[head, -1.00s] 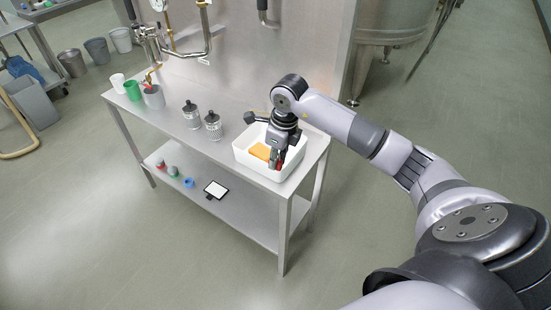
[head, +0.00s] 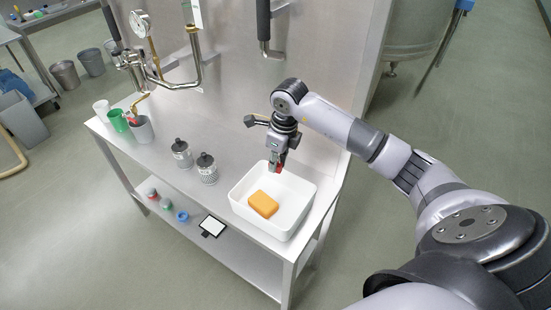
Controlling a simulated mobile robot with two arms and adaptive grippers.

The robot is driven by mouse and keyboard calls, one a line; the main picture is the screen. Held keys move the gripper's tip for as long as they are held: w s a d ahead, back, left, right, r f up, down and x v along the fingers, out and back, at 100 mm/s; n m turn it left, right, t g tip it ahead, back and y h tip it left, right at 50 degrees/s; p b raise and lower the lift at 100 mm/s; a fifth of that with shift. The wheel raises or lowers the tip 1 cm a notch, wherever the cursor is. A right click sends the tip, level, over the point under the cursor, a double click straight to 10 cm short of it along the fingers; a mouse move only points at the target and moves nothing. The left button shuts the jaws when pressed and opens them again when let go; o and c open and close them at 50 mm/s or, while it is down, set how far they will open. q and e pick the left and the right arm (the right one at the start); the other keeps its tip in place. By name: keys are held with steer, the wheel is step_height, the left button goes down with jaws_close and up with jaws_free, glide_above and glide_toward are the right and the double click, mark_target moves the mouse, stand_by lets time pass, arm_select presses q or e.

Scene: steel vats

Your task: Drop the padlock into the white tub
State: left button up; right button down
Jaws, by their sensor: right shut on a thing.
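The white tub (head: 246,210) stands at the right end of the steel table, with an orange block (head: 263,204) lying inside it. My right gripper (head: 277,165) points down over the tub's back rim area. It is shut on a small red thing (head: 277,169), which looks like the padlock; the fingers hide most of it. Its exact height above the rim is hard to tell. My left gripper is out of view.
Two glass jars with dark lids (head: 206,169) stand left of the tub. White, green and grey cups (head: 142,130) are at the table's left end. Pipes and a gauge (head: 140,22) hang behind. The lower shelf (head: 232,260) holds a tablet and small items.

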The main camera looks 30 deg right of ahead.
mark_target(276, 172)
steer(key=f, duration=0.1)
steer(key=f+b, duration=0.1)
steer(key=f, duration=0.2)
steer(key=shift+w+d+b, duration=0.25)
steer(key=shift+d+b, duration=0.1)
steer(key=shift+b, duration=0.05)
steer(key=shift+s+a+f, duration=0.1)
steer(key=shift+f, duration=0.4)
steer(key=c, duration=1.5)
jaws_free()
steer(key=shift+o, duration=0.2)
